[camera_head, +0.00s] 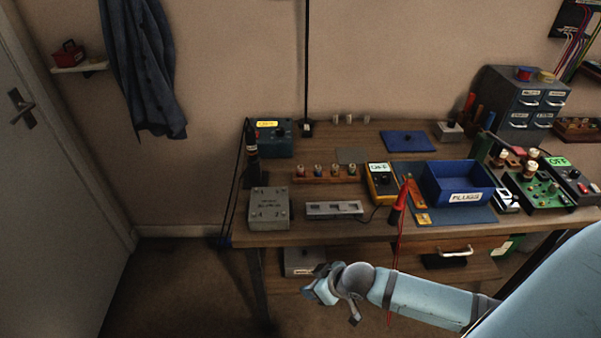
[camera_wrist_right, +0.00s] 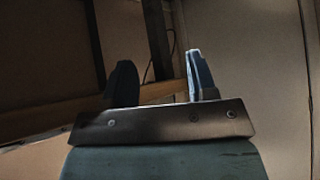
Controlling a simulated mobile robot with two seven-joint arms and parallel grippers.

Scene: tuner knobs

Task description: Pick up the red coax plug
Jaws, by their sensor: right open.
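A wooden rack (camera_head: 330,178) on the workbench holds a row of small upright pieces with coloured bands. The leftmost one (camera_head: 300,171) looks reddish and may be the red coax plug, but it is too small to be sure. A blue bin (camera_head: 458,183) labelled PLUGS stands to the right; I cannot make out its contents. My right gripper (camera_head: 318,288) is low in front of the bench's front edge, apart from the rack. In the right wrist view its two blue fingers (camera_wrist_right: 162,80) are spread with nothing between them. My left gripper is out of view.
A grey box (camera_head: 269,207), a grey slotted strip (camera_head: 334,208), a yellow meter (camera_head: 381,180) and a red cone-shaped piece (camera_head: 398,205) with a hanging red cable line the bench front. A drawer handle (camera_head: 455,252) sticks out below. A door (camera_head: 50,150) is at left.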

